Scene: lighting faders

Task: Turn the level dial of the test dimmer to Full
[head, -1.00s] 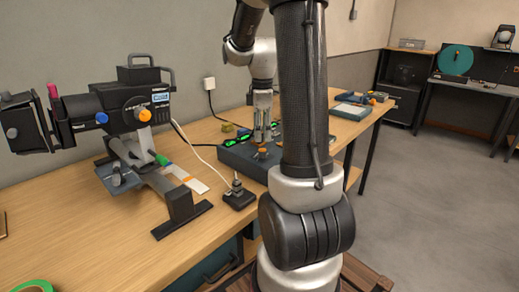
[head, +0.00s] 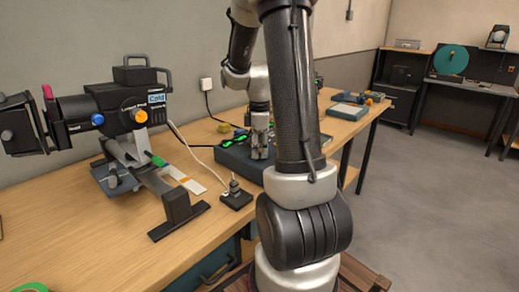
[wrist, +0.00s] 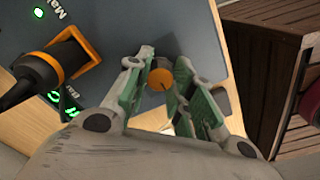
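The test dimmer is a dark blue-grey box (head: 232,156) on the wooden bench, with green lit displays on top. In the wrist view its panel (wrist: 200,30) fills the upper middle. The small round orange dial (wrist: 160,79) lies between my two fingers; its setting and any Full mark cannot be read. My gripper (wrist: 165,60) is open, with one green-padded finger on each side of the dial. The right finger looks very near it; contact is unclear. In the head view my gripper (head: 261,150) points down at the dimmer's near part and hides the dial.
A black part with an orange collar (wrist: 66,55) stands left of my fingers. A stage spotlight (head: 125,110) stands on the bench at left. A small black block with a plug (head: 236,197) sits before the dimmer. Other devices (head: 350,108) lie farther right.

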